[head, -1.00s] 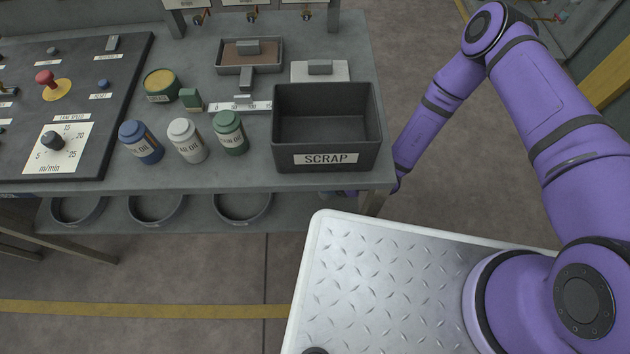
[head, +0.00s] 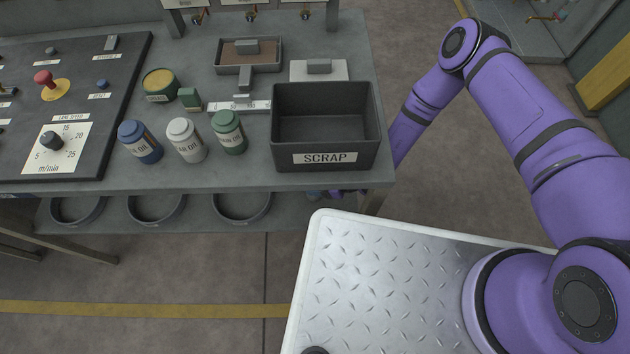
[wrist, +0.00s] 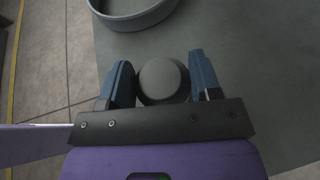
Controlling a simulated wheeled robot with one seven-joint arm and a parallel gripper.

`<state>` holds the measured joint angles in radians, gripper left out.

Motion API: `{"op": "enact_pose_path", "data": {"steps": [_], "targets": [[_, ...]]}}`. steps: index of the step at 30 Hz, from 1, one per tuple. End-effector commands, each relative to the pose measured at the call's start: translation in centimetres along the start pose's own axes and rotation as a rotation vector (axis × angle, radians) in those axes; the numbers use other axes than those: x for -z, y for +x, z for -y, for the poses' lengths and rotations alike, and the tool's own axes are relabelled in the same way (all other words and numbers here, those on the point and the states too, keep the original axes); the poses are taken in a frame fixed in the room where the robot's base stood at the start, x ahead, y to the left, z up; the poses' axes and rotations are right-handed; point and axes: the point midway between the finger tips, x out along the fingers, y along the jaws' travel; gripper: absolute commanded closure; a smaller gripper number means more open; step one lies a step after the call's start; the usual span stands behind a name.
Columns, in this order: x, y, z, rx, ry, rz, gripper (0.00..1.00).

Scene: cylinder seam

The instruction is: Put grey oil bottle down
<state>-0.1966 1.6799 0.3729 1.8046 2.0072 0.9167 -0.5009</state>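In the wrist view a round grey cap, the top of the grey oil bottle (wrist: 163,80), sits between the two blue fingers of my gripper (wrist: 163,82). The fingers lie close against both sides of it, and its body below the cap is hidden. Below is the grey surface of the lower shelf (wrist: 245,40); whether the bottle touches it I cannot tell.
A dark round holder (wrist: 135,12) lies ahead of the bottle; several such rings (head: 243,208) line the lower shelf. On the bench stand a blue bottle (head: 141,143), a pale bottle (head: 187,141), a green bottle (head: 229,133) and the scrap bin (head: 325,158). Shelf right of the bottle is bare.

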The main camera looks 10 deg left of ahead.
Motion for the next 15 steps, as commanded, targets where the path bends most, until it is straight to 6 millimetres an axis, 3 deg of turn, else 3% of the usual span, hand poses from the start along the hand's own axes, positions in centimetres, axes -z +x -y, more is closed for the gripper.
{"op": "enact_pose_path", "data": {"steps": [1, 3, 15], "targets": [[0.03, 0.00, 0.00, 0.000, 0.000, 0.000, 0.33], [0.02, -0.01, 0.00, 0.000, 0.000, 0.000, 0.17], [-0.07, -0.69, 0.05, 0.001, 0.001, -0.001, 0.17]]}}
